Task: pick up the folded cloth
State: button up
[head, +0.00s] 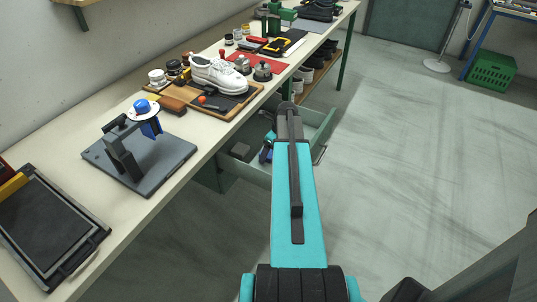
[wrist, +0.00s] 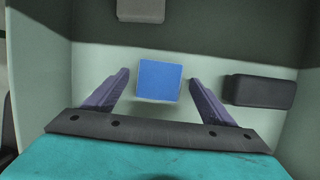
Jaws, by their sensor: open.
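The folded cloth is a blue square (wrist: 159,82) lying on the pale drawer floor in the wrist view. My gripper (wrist: 158,77) is open, with one purple finger to the left of the cloth and one to the right. Gaps show between the fingers and the cloth. I cannot tell how far the fingertips are above the drawer floor. In the head view my arm reaches over the open drawer (head: 319,130) and hides part of it.
In the drawer, a dark block (wrist: 262,91) lies right of the right finger and a grey block (wrist: 141,10) lies beyond the cloth. The drawer walls are close around. The workbench (head: 185,208) above holds a white shoe (head: 219,75) and a clamp stand (head: 125,160).

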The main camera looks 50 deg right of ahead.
dwell(0.4)
jog(key=c, duration=1.1)
jog(key=shift+r, duration=0.2)
jog(key=shift+r+b, duration=0.6)
jog(key=shift+r, duration=4.2)
jog(key=o, duration=0.5)
jog(key=shift+a, duration=0.1)
jog(key=c, duration=0.4)
